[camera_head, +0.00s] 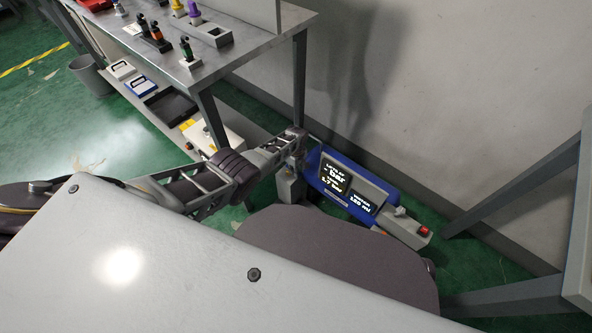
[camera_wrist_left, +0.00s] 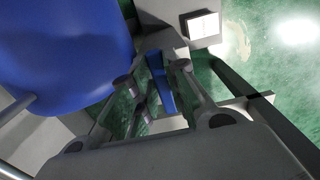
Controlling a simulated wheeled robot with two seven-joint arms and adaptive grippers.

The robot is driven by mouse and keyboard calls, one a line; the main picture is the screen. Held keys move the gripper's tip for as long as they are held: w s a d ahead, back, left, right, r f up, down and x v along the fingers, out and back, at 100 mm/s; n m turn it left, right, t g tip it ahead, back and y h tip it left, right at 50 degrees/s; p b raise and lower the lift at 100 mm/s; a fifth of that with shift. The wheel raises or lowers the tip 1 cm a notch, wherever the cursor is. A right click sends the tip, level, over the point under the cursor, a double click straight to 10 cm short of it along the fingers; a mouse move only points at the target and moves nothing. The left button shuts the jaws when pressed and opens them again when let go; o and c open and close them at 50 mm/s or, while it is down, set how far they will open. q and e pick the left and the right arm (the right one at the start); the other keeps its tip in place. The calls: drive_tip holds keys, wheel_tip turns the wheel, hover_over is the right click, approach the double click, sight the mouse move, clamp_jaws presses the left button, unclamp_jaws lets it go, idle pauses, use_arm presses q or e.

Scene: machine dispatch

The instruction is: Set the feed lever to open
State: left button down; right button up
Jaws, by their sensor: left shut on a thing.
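The blue machine (camera_head: 312,180) with lit displays stands low by the wall in the head view. Its rounded blue body (camera_wrist_left: 65,50) fills the upper left of the left wrist view. My left gripper (camera_head: 294,143) is at the machine's left end. In the left wrist view, my left gripper's fingers (camera_wrist_left: 152,76) lie on either side of a narrow blue bar, which looks like the feed lever (camera_wrist_left: 160,84), and are shut on it. The lever is hidden by the gripper in the head view, and I cannot tell its setting. My right gripper is in neither view.
A metal bench (camera_head: 185,65) with tools on top and boxes on its lower shelf stands at upper left. A grey bin (camera_head: 92,78) is beside it. A red button (camera_head: 424,231) sits at the machine's right end. Grey table legs (camera_head: 520,185) stand to the right.

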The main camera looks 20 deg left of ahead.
use_arm(q)
drive_tip(key=shift+w+a, duration=0.1)
drive_tip(key=c, duration=1.4)
unclamp_jaws()
drive_tip(key=shift+r, duration=0.2)
drive_tip(key=shift+r, duration=5.8)
